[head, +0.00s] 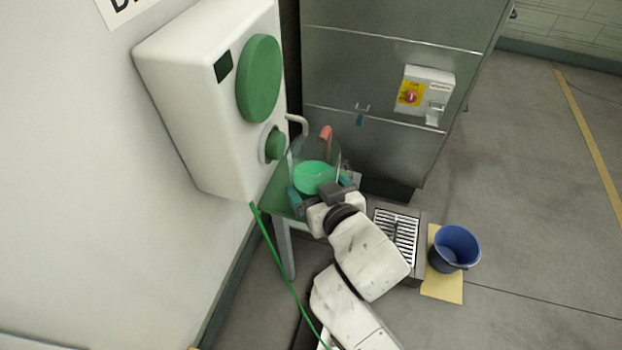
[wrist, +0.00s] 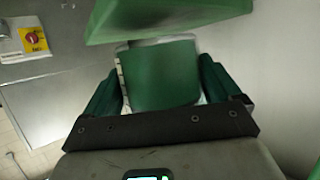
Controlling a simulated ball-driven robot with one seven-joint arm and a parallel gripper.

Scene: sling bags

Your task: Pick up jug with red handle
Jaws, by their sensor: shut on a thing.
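The jug (head: 314,174) is clear-sided, with green contents and a red handle (head: 327,136) at its far side. It is at the small green-topped table in the head view. My gripper (head: 320,190) is shut on the jug's body, with one finger on each side of it. In the wrist view the jug (wrist: 160,75) shows as a green body with pale scale marks, between the two green fingers of my gripper (wrist: 162,88). Its handle is not seen there. I cannot tell whether its base touches the table.
A white cabinet (head: 205,100) with green round parts stands close at left. A steel cabinet (head: 370,75) with a red switch (head: 411,97) stands behind. A floor grate (head: 396,238) and a blue bucket (head: 456,247) are at right. A green hose (head: 277,265) hangs at left. Floor farther right is clear.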

